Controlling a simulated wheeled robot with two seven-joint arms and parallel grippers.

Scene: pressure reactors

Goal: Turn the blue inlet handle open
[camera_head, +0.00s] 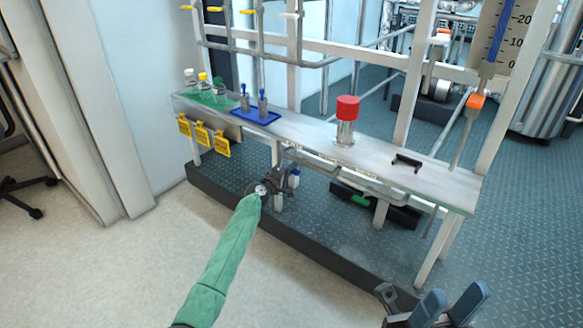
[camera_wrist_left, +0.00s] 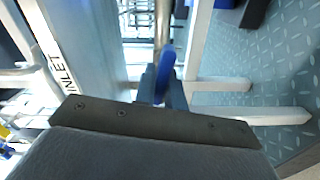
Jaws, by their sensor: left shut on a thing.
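The blue inlet handle (camera_wrist_left: 167,62) shows in the left wrist view, upright between the two fingers of my left gripper (camera_wrist_left: 162,88). The fingers are shut on it. A metal pipe runs up behind the handle. A panel with the letters "NLET" (camera_wrist_left: 62,70) is to its left. In the head view my left gripper (camera_head: 288,178) is at the front of the bench, below its top, and mostly hides the handle. My right gripper (camera_head: 450,305) is at the bottom right of the head view, its two blue-grey fingers apart with nothing between them.
The bench (camera_head: 380,166) carries a red-capped cylinder (camera_head: 347,108), a blue tray (camera_head: 255,116) and a green mat with bottles (camera_head: 213,100). Yellow tags (camera_head: 203,134) hang from its front left. White posts and pipes rise behind it. The floor in front is clear.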

